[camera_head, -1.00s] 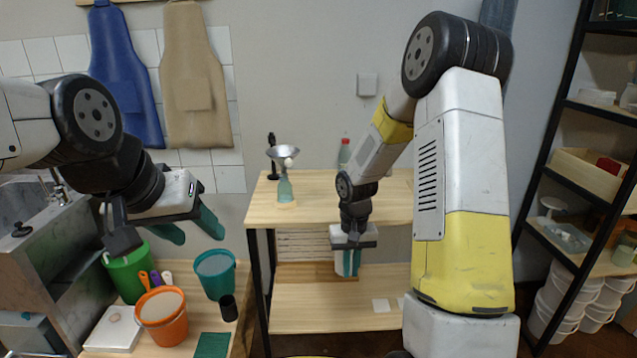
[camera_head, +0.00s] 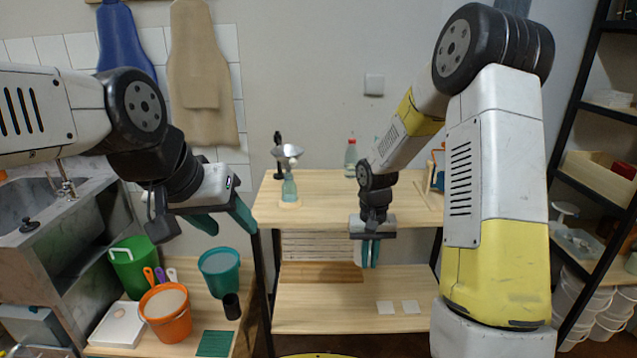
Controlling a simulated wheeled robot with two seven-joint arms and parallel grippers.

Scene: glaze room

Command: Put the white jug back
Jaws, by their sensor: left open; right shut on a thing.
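My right gripper (camera_head: 370,266) points down in front of the two-level wooden stand, its teal fingers close together at the height of the lower gap. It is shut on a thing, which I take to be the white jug. My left gripper (camera_head: 228,226) is open and empty, above the low table with the buckets.
The stand's top (camera_head: 330,205) holds a teal bottle (camera_head: 289,188) and a red-capped bottle (camera_head: 351,158). Its lower shelf (camera_head: 320,305) has two white tiles and free room. Orange (camera_head: 166,325), teal (camera_head: 220,283) and green (camera_head: 133,275) buckets stand at left. A shelf rack is right.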

